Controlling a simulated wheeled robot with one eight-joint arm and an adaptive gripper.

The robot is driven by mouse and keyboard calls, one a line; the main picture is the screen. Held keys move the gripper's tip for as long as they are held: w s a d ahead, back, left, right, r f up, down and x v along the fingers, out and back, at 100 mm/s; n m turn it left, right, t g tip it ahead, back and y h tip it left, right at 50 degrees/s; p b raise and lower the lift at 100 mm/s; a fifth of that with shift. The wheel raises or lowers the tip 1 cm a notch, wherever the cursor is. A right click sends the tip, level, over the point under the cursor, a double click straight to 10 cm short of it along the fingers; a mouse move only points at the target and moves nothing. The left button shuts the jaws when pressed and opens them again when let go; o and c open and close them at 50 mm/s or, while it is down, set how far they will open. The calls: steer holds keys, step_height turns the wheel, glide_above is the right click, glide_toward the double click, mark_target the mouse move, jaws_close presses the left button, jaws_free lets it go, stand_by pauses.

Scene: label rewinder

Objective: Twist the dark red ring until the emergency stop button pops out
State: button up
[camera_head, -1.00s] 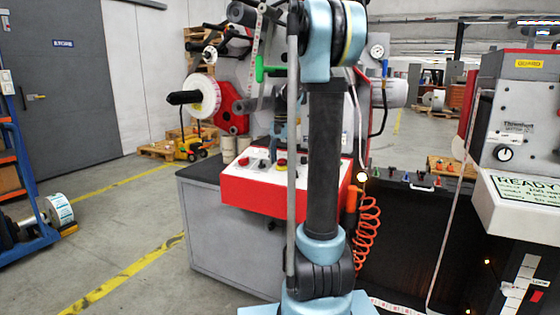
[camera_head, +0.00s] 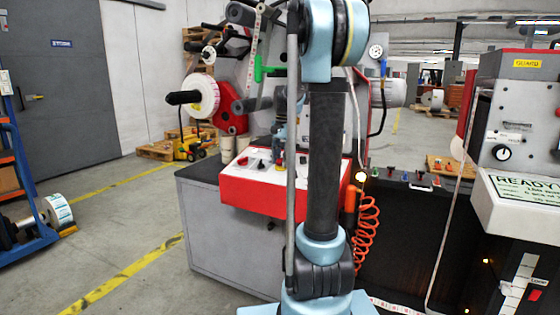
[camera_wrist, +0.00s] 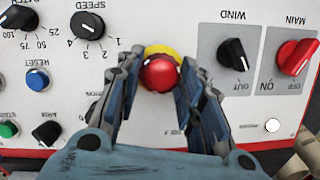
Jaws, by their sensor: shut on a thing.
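The emergency stop button (camera_wrist: 160,73) is a round red dome in front of a yellow disc (camera_wrist: 161,49) on the white control panel. The dark red ring cannot be clearly told apart from the dome's darker edge. My gripper (camera_wrist: 158,80) is shut on the button, with one finger at its left side and one at its right. In the head view my gripper (camera_head: 279,145) reaches down to the panel and covers most of the button; a little yellow shows below it. I cannot tell whether the button is in or out.
Around the button on the panel are a black speed knob (camera_wrist: 87,26), a blue reset button (camera_wrist: 37,79), a black wind knob (camera_wrist: 233,54) and a red main switch (camera_wrist: 297,56). The red-sided control box (camera_head: 262,196) stands on a grey cabinet (camera_head: 225,240).

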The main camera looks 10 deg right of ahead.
mark_target(285, 168)
steer(key=m+t, duration=0.1)
steer(key=m, duration=0.4)
steer(key=shift+y, duration=0.4)
steer(key=shift+m+t, duration=0.3)
steer(key=shift+r, duration=0.1)
steer(key=o, duration=1.1)
steer(key=shift+w, duration=0.1)
steer(key=shift+s+r, duration=0.25)
steer(key=shift+r, duration=0.15)
steer(key=v, duration=1.1)
steer(key=shift+w+d, duration=0.1)
steer(key=shift+w, duration=0.05)
